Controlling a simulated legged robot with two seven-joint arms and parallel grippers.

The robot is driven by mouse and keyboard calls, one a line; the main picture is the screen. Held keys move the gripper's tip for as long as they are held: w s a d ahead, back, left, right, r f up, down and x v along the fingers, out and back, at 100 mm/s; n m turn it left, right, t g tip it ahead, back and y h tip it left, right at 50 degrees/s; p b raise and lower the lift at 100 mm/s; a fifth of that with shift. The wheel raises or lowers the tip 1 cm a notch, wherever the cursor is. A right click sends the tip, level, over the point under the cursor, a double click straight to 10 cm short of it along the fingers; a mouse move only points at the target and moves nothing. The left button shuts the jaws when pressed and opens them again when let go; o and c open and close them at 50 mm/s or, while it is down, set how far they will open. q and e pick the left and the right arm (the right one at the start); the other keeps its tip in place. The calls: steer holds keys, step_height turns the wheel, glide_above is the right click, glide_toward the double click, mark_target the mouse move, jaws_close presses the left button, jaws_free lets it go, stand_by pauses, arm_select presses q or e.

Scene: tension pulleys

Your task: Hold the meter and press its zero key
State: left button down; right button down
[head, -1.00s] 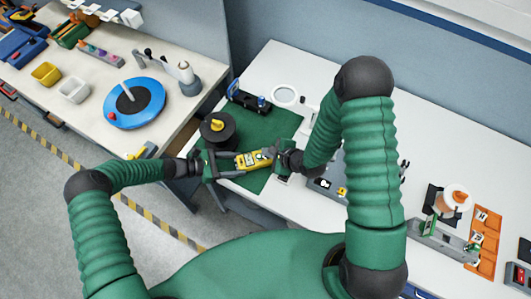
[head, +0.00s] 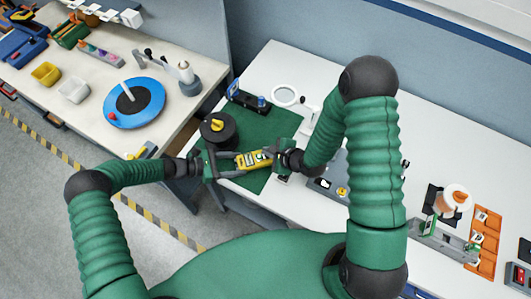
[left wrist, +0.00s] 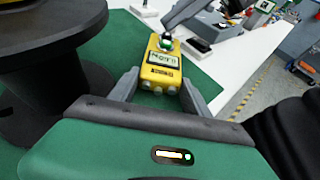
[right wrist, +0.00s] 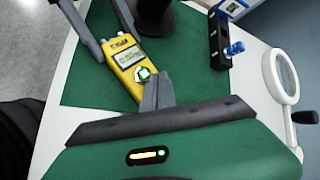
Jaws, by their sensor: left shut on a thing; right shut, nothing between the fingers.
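The meter (head: 255,159) is yellow with a grey display. My left gripper (head: 238,162) is shut on it and holds it above the green mat, one finger along each side. In the left wrist view the meter (left wrist: 161,72) lies between the fingers, display showing. In the right wrist view a round white-and-green key (right wrist: 142,75) shows on the meter's face near its end. My right gripper (head: 274,153) is shut and empty, with its fingertips (right wrist: 150,82) right beside this key. I cannot tell whether they touch it.
A black spool (head: 218,130) stands close to the left gripper. A grey box (head: 325,187) sits to the right of the mat.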

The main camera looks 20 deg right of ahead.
steer(key=shift+r, duration=0.45)
steer(key=shift+r, duration=2.5)
arm_select(q)
steer(key=shift+c, duration=2.1)
jaws_free()
